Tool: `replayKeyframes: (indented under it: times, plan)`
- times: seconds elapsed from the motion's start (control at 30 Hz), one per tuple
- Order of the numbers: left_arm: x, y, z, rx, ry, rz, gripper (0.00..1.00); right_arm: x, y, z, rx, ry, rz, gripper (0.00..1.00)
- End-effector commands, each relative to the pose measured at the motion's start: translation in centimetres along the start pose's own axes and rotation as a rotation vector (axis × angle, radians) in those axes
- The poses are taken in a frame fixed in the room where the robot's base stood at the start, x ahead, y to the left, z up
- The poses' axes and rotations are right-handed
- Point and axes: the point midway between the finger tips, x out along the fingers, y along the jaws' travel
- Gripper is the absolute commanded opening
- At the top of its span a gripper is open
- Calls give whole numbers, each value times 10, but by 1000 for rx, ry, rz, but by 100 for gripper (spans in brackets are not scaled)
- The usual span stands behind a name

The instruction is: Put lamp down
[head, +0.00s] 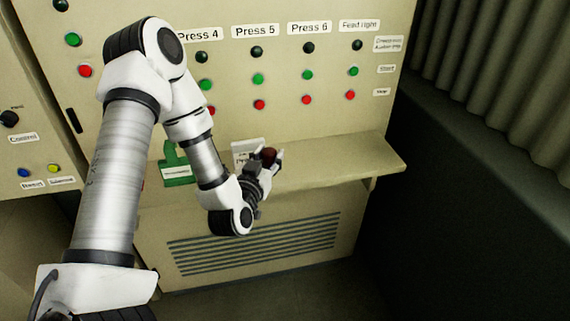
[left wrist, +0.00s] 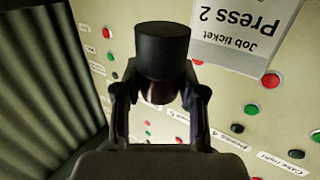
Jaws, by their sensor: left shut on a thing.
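The lamp is a small dark piece with a black cylindrical end (left wrist: 162,48) and a dark reddish part between the fingers in the left wrist view. In the head view it shows as a dark red round shape (head: 269,155). My left gripper (head: 267,163) is shut on it, close to the shelf (head: 330,164) of the control cabinet. In the head view I cannot tell whether the lamp touches the shelf. The fingers (left wrist: 160,92) flank it in the left wrist view. My right gripper is not in view.
A white job ticket card (head: 240,148) stands just behind my left gripper; it reads "Press 2" in the left wrist view (left wrist: 236,32). A green labelled object (head: 177,172) is left on the shelf. The shelf's right part is clear. Buttons cover the panel above.

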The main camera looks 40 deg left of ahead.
Motion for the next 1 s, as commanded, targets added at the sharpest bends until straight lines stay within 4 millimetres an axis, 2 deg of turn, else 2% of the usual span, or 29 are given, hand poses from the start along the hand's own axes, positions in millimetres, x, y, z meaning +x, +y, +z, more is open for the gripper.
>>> replayKeyframes:
  times: [0.03, 0.2, 0.3, 0.57, 0.87, 0.9, 0.97, 1.0]
  plan:
    - [13, 6, -3, 7, 4, 3, 5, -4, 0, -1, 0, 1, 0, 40]
    - [52, 21, -1, 3, 3, 1, 5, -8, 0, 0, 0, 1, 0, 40]
    - [65, 26, 1, 0, 1, 0, 5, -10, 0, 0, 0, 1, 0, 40]
    - [70, 27, 36, -1, -3, -1, 5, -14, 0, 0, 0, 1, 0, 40]
    - [70, 26, 40, -2, 0, -2, 5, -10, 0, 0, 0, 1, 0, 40]
    - [70, 26, 41, -2, -1, -2, 44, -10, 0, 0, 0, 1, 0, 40]
    - [70, 26, 40, -2, -1, -2, 65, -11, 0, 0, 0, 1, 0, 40]
    - [70, 26, 40, -2, -1, -2, 65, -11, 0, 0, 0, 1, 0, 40]
